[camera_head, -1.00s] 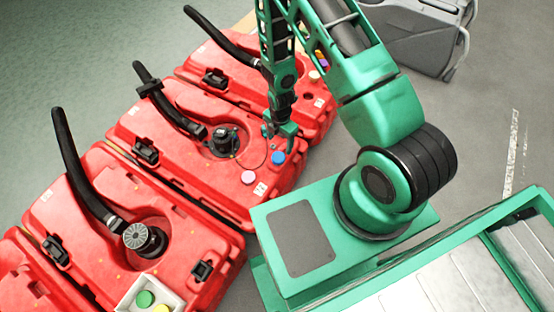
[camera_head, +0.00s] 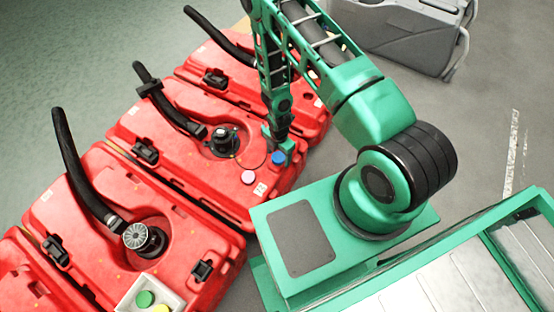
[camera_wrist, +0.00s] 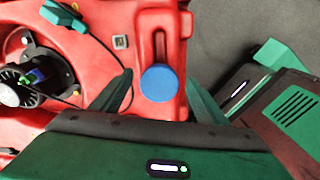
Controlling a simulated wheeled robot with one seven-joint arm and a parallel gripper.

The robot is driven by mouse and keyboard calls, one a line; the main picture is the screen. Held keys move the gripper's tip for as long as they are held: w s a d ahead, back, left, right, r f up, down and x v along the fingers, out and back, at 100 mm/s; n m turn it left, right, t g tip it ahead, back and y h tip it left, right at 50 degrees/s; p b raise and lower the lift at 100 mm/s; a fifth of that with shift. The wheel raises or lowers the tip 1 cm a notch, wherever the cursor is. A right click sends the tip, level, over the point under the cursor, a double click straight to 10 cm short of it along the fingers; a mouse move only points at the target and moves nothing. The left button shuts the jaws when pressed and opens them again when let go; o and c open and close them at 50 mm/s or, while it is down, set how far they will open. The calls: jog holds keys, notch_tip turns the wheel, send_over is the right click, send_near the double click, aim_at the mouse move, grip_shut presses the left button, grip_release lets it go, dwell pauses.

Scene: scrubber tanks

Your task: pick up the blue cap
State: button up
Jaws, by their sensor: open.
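The blue cap (camera_head: 278,157) sits on the middle red tank (camera_head: 200,110), near its right edge. In the wrist view the blue cap (camera_wrist: 159,83) is a round blue disc lying on the red surface below a dark slot. My gripper (camera_head: 279,148) is just above the cap, pointing down. In the wrist view my gripper (camera_wrist: 160,90) is open, with one green finger on each side of the cap. Whether either finger touches the cap cannot be told.
A white tray (camera_head: 150,297) with green and yellow caps stands on the front tank. Black hoses rise from the tanks. A grey machine (camera_head: 405,35) stands at the back right.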

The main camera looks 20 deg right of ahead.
jog(key=shift+f, duration=0.6)
jog(key=c, duration=1.1)
jog(key=shift+r, duration=0.1)
